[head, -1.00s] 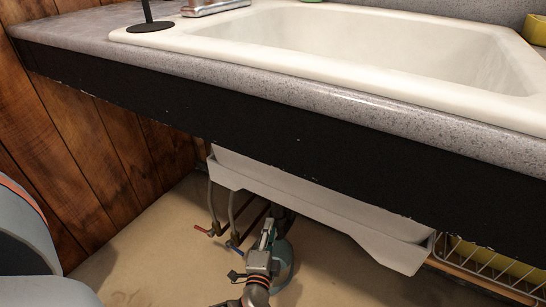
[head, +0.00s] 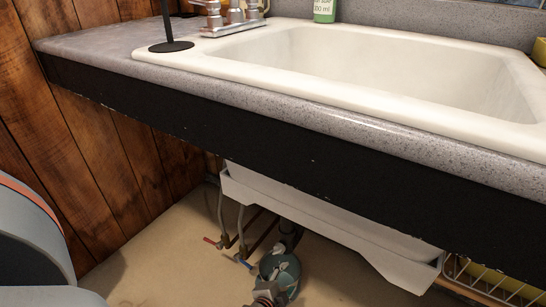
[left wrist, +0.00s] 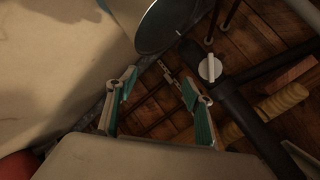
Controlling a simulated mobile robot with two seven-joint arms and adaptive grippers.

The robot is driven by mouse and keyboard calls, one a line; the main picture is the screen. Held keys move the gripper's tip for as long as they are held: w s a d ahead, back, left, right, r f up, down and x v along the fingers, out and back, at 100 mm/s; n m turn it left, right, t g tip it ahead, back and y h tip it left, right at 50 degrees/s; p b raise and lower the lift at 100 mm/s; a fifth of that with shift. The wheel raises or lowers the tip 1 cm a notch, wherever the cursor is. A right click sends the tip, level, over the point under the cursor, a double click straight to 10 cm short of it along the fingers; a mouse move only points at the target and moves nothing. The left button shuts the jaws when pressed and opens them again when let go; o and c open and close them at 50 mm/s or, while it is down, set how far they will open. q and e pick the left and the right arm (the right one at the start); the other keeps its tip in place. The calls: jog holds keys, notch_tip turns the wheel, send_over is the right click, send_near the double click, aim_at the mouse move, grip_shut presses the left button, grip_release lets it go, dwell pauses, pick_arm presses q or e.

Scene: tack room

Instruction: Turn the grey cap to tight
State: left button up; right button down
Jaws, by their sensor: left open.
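In the left wrist view, a light grey round cap (left wrist: 210,68) with a raised bar across it sits on a dark pipe (left wrist: 238,108). My left gripper (left wrist: 160,83) is open and empty. Its teal-and-grey fingers point towards the wooden planks, with the cap beyond and to the right of the right fingertip, apart from it. I cannot make out the cap in that view. My right gripper is not in view.
A white sink (head: 400,65) in a grey counter (head: 95,45) hangs overhead, with a black front panel (head: 200,115). A white tray (head: 330,225) is under it. Thin pipes with red and blue handles stand left of the gripper. A wire rack (head: 490,285) is at right.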

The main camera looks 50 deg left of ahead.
pick_arm(q)
jog(key=s+d+f+n+g+h, duration=0.1)
jog(key=s+d+f+n+h, duration=0.15)
jog(key=d+f+h, duration=0.2)
jog(key=n+t, duration=0.5)
jog(key=n, duration=1)
send_near(275, 253)
jog(key=w, duration=0.2)
jog(key=shift+h, duration=0.25)
jog(key=x, duration=0.3)
jog(key=f+b+x, duration=0.1)
jog(key=x, duration=0.1)
jog(key=shift+w, duration=0.9)
jog(key=shift+w+d, duration=0.1)
jog(key=shift+w, duration=0.05)
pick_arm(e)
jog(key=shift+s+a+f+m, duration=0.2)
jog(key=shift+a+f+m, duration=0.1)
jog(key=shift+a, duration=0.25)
pick_arm(q)
jog(key=shift+c, duration=0.2)
jog(key=c, duration=1)
